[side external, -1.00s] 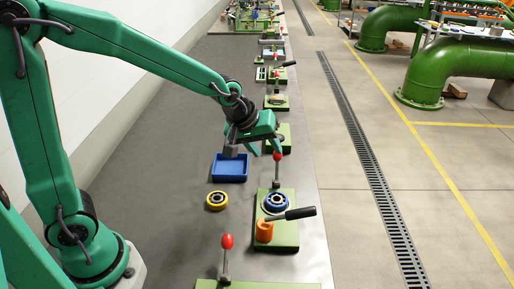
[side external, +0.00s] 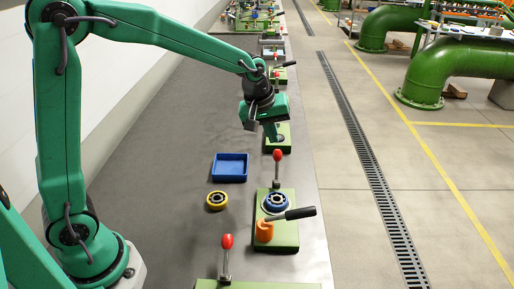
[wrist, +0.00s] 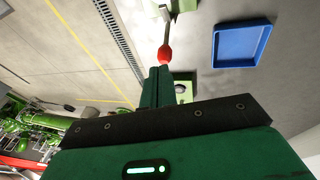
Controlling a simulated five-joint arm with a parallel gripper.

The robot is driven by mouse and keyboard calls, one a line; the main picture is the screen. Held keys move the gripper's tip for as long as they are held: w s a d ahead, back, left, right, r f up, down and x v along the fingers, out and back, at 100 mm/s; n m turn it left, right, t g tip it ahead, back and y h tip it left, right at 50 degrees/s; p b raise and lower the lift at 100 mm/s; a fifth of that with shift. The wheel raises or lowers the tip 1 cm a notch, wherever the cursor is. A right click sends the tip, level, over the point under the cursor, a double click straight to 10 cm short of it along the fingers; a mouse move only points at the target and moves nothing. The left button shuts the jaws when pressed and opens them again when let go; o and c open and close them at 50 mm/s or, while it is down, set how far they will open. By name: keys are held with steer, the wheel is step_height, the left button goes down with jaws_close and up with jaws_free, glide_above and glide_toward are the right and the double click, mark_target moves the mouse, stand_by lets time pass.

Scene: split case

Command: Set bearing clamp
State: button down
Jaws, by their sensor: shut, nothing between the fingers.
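A green fixture plate (side external: 287,240) lies near the table's right edge. A blue-rimmed bearing (side external: 276,203) sits on it. An orange piece (side external: 264,231) with a black handle (side external: 295,213) is at its front; the handle points right and slightly up. A red-knobbed lever (side external: 277,157) stands upright behind the bearing. My gripper (side external: 277,137) is shut and empty, above the bench beyond the red knob. In the wrist view the fingers (wrist: 157,84) are together, and the red knob (wrist: 165,53) appears just past their tips; contact cannot be told. The bearing is not visible there.
A blue tray (side external: 230,179) and a yellow-rimmed bearing (side external: 216,200) lie left of the fixture. Another red-knobbed lever (side external: 227,242) stands in front. More green fixtures line the bench behind. The grey bench at left is clear.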

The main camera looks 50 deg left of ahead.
steer(key=w+a+r+n+g, duration=0.1)
steer(key=w+a+n+g, duration=0.3)
steer(key=w+a+g, duration=0.1)
steer(key=shift+w+a+r, duration=0.4)
steer(key=shift+w+a, duration=0.05)
steer(key=shift+w, duration=0.55)
glide_above(277, 167)
steer(key=w+a, duration=0.2)
steer(key=a, duration=0.1)
step_height(277, 167, down, 9)
steer(key=shift+w+a+r, duration=0.15)
steer(key=shift+w+a, duration=0.05)
steer(key=shift+s+d+r, duration=0.1)
steer(key=shift+d, duration=0.05)
